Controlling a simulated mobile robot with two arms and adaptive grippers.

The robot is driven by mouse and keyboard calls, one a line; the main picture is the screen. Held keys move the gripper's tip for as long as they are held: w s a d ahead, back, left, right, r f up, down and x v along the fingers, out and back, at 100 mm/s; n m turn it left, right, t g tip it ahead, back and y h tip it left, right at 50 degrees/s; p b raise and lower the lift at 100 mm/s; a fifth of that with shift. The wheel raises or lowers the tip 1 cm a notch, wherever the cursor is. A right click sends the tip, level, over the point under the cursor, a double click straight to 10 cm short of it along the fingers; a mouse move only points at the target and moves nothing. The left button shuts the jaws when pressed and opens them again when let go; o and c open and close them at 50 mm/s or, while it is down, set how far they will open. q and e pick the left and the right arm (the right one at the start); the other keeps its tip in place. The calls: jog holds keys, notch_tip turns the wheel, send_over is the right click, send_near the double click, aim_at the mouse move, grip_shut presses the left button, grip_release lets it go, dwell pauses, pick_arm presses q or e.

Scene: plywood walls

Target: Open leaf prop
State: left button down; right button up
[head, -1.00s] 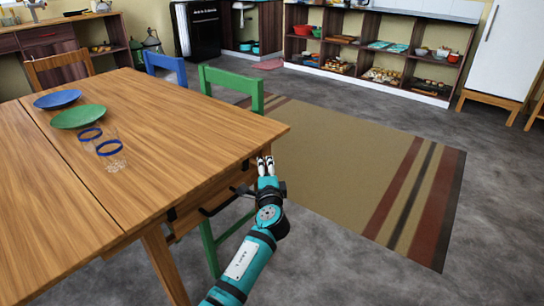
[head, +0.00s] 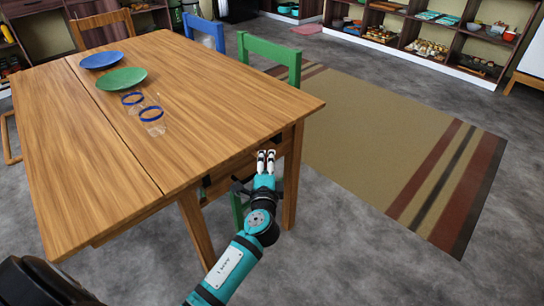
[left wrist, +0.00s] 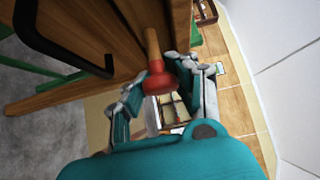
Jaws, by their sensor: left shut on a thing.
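The wooden table (head: 230,110) has its top raised flat, with a seam across it. In the left wrist view a wooden rod with a red knob (left wrist: 158,83), seemingly the leaf prop, sticks out beside the table's wooden underside (left wrist: 100,35). My left gripper (head: 266,155) is at the table's near right edge, below the top. In the left wrist view its fingers (left wrist: 155,92) are on both sides of the red knob and shut on it. The prop is not discernible in the head view. My right gripper is not in view.
A blue plate (head: 101,60), a green plate (head: 122,78) and two blue-rimmed glasses (head: 152,116) stand on the table. A green chair (head: 268,50) and a blue chair (head: 205,32) are at its far side. A striped rug (head: 390,140) lies right. A black bracket (left wrist: 65,55) shows near the prop.

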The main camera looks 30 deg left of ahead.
pick_arm(q)
jog(key=shift+s+d+f, duration=0.2)
jog(key=shift+f, duration=0.15)
jog(key=c, duration=1.4)
grip_release()
jog(key=shift+s, duration=0.1)
jog(key=shift+c, duration=0.2)
jog(key=o, duration=0.5)
jog(key=shift+s+r, duration=0.3)
jog(key=shift+r, duration=0.05)
jog(key=shift+c, duration=0.2)
jog(key=shift+w+a, duration=0.1)
jog(key=shift+w, duration=0.05)
jog(key=v, duration=1.2)
